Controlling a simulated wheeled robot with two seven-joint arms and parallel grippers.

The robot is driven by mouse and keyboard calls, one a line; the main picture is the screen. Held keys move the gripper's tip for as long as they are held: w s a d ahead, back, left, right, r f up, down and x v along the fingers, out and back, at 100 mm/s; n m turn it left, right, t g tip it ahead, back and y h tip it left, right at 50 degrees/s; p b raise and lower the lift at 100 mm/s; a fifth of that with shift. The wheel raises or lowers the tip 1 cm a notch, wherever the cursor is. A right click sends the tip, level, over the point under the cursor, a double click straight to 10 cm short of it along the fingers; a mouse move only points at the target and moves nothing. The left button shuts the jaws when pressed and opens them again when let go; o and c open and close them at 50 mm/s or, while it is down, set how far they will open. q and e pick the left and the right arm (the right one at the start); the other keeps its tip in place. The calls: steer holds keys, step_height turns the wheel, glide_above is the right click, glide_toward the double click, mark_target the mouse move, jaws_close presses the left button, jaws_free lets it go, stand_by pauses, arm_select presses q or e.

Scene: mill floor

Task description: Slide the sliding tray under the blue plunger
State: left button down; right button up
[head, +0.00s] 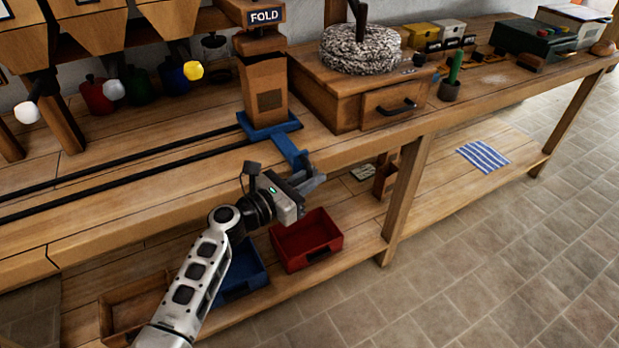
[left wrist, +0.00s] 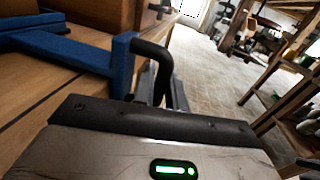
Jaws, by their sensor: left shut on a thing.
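The blue sliding tray (head: 256,130) sits at the right end of two black rails on the bench, below the FOLD sign. A brown bag-like block (head: 263,85) stands upright on it. The tray's blue arm (head: 287,149) reaches to the bench's front edge; it also shows in the left wrist view (left wrist: 75,52), ending in a black handle (left wrist: 152,50). My left gripper (head: 312,180) is shut on that handle, its fingertips partly hidden. The blue plunger (head: 173,79) is left of the tray, behind the rails, near a yellow knob. My right gripper is not in view.
Red (head: 96,95) and green (head: 138,86) rounded pieces stand left of the blue one. A wooden drawer box (head: 345,98) stands right of the tray. Red (head: 306,240) and blue bins lie on the shelf below. The rails left of the tray look clear.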

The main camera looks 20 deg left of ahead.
arm_select(q)
steer(key=c, duration=1.6)
jaws_free()
steer(key=shift+d+r, duration=0.1)
steer(key=shift+d, duration=0.1)
steer(key=shift+o, duration=0.4)
steer(key=shift+w, duration=0.15)
steer(key=shift+a, duration=0.1)
steer(key=b+v, duration=0.1)
steer(key=v, duration=1.4)
steer(key=shift+s+a, duration=0.2)
steer(key=shift+s, duration=0.15)
steer(key=shift+f, duration=0.2)
